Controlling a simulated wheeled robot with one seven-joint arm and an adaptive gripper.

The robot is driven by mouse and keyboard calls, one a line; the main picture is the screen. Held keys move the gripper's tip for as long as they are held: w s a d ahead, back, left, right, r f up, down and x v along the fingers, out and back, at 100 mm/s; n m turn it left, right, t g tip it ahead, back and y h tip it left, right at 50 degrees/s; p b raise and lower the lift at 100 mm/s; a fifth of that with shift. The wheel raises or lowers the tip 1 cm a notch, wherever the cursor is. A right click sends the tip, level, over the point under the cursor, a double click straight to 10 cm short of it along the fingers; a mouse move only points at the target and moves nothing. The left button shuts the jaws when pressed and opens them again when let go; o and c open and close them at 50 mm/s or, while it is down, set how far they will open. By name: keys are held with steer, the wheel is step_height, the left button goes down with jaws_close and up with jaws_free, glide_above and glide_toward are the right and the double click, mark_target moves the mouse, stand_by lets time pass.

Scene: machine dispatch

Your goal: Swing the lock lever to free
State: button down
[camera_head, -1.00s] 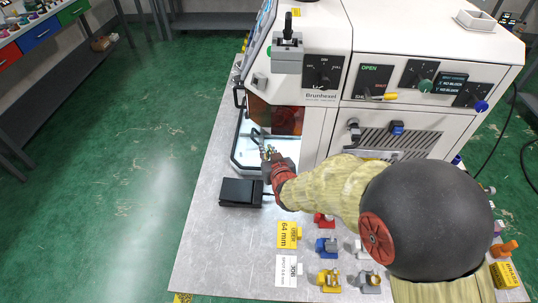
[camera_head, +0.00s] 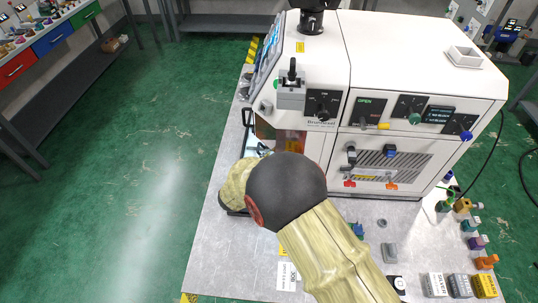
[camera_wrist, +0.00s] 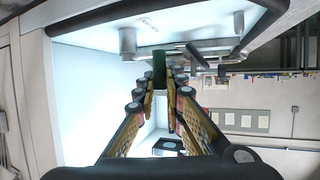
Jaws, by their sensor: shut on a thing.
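In the wrist view my gripper (camera_wrist: 163,84) reaches into the bright white bay of the machine. Its padded fingers are shut on a dark green upright piece (camera_wrist: 159,66), which looks like the lock lever's grip. A dark bar (camera_wrist: 198,57) and metal fittings lie just to the right of the fingertips, under the bay's upper edge. I cannot tell how the piece joins to them. In the head view my own arm hides the gripper and the lever at the machine's (camera_head: 345,50) lower left opening.
The machine front carries a lever block (camera_head: 291,94), knobs and a yellow-tipped handle (camera_head: 383,127). Red and orange parts sit at its lower front. Several small coloured fixtures stand on the grey table (camera_head: 215,262) to the right. Green floor lies open to the left.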

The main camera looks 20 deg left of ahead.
steer(key=shift+w+a+r+m+h+p, duration=0.15)
steer(key=shift+w+m+h+p, duration=0.15)
steer(key=shift+m+h+p, duration=0.45)
steer(key=c, duration=1.9)
jaws_free()
steer(key=shift+o, duration=0.3)
steer(key=v, duration=1.1)
steer(key=shift+s+a+r, duration=0.15)
steer(key=shift+s+a, duration=0.05)
steer(key=shift+s, duration=0.15)
